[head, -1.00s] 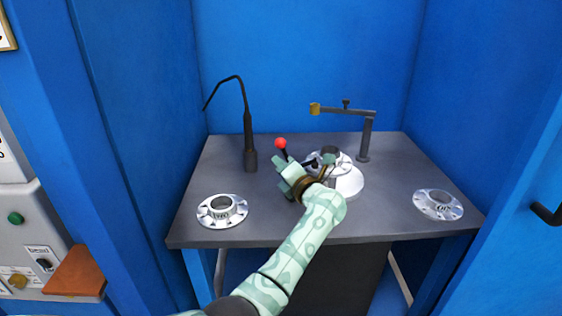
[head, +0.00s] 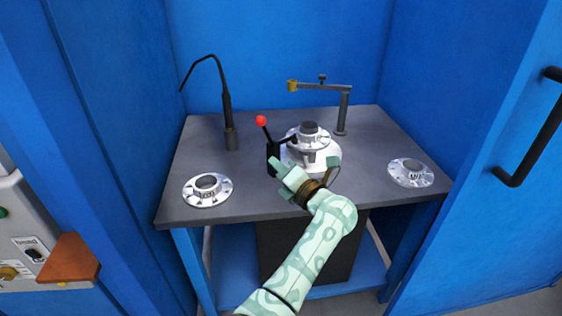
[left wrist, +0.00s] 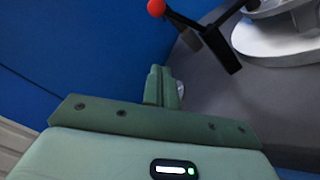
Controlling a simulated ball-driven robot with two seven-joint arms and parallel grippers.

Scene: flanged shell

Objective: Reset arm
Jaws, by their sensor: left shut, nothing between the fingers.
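My left gripper (head: 277,168) is shut and empty, low in front of the black lever with a red ball knob (head: 261,120). In the left wrist view its green fingers (left wrist: 161,87) are together, and the lever's red knob (left wrist: 156,8) shows beyond them, apart from them. The lever leans up and to the left beside a round white base (head: 326,157). A silver flanged part (head: 308,137) sits on this base. Behind it a grey swing arm (head: 323,87) with a brass end stands on a post, its brass end pointing left. My right gripper is out of view.
Silver flanged parts lie on the grey table (head: 240,203) at the front left (head: 207,190) and right (head: 411,173). A thin black gooseneck (head: 227,105) stands at the back left. Blue walls enclose the back and sides. A black handle (head: 530,127) is at the right.

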